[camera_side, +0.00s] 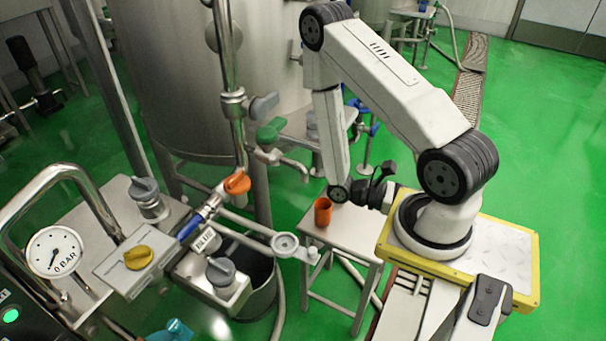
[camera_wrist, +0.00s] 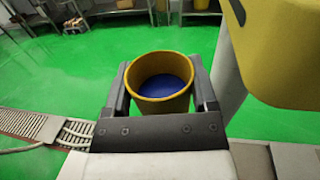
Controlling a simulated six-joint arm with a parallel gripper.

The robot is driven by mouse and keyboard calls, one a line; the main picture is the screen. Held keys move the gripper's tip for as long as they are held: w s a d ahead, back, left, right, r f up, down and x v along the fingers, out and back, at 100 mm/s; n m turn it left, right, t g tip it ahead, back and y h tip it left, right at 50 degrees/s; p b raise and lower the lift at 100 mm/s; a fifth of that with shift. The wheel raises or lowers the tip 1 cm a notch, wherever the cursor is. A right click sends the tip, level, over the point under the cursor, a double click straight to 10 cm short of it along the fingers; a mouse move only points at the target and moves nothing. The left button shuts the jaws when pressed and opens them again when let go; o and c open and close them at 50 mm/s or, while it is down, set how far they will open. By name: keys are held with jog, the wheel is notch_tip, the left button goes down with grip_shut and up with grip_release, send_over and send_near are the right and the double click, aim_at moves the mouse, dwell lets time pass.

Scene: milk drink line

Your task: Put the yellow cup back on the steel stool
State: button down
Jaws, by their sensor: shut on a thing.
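The yellow cup (camera_wrist: 143,107) is held upright between the two dark fingers of my gripper (camera_wrist: 160,72) in the wrist view. Its open rim faces up and its inside shows blue. In the side view my gripper (camera_side: 384,182) is low beside my base, above the far right part of the steel stool (camera_side: 352,226). I cannot make out the yellow cup in the side view. The contact between fingers and cup is partly hidden by the fingers.
An orange cup (camera_side: 322,212) stands upright on the left part of the stool top. A small funnel-like steel arm (camera_side: 285,242) reaches toward the stool from the left. The bare stool top lies to the right of the orange cup.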

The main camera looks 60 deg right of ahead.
jog(key=w+d+f+n+t+h, duration=0.25)
jog(key=d+n+t+h, duration=0.25)
jog(key=d+n+h, duration=0.4)
jog(key=w+d+f+n+t+h, duration=0.2)
jog(key=w+f+n+t+h, duration=0.3)
jog(key=f+t, duration=0.3)
jog(key=w+n+t, duration=0.1)
jog(key=t, duration=0.3)
jog(key=shift+w+d+f+n+h, duration=0.15)
jog(key=shift+d+f+n+h, duration=0.15)
jog(key=shift+d+h, duration=0.1)
jog(key=shift+d, duration=0.1)
jog(key=w+d+f, duration=0.9)
jog(key=shift+w+d+f, duration=0.15)
jog(key=shift+d+f, duration=0.1)
jog(key=shift+d, duration=0.1)
jog(key=shift+f, duration=0.1)
jog(key=shift+w+d+f, duration=0.15)
jog(key=shift+f, duration=1.5)
